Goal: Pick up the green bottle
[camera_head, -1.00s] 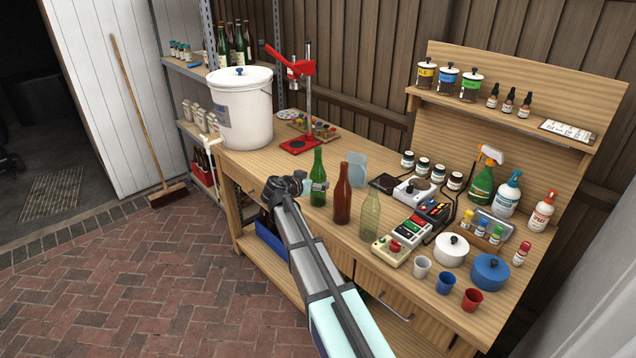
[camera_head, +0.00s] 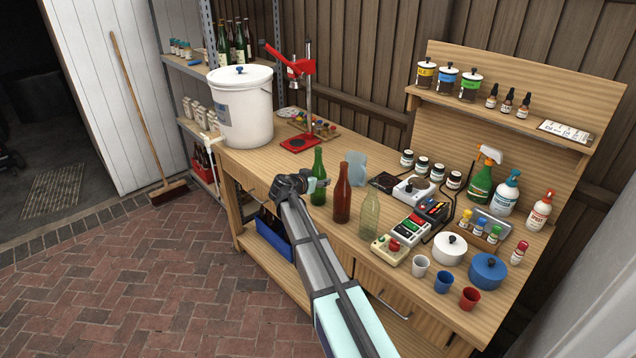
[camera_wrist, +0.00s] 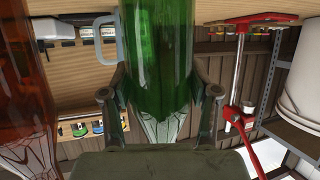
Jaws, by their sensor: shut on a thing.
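The green bottle (camera_head: 318,178) stands upright near the front edge of the wooden bench in the head view, left of a brown bottle (camera_head: 342,193) and a clear pale-green bottle (camera_head: 369,213). My gripper (camera_head: 312,186) reaches it from the front left. In the wrist view the green bottle (camera_wrist: 158,50) fills the middle, with the fingers of my gripper (camera_wrist: 160,112) on both sides of it. The gripper is shut on the bottle. I cannot tell whether its base touches the bench.
The brown bottle stands close by on the right. A clear jug (camera_head: 356,167) is behind it. A red bottle capper (camera_head: 300,143) and a white bucket (camera_head: 241,108) stand farther left on the bench (camera_head: 262,165). Pots and cups crowd the right end.

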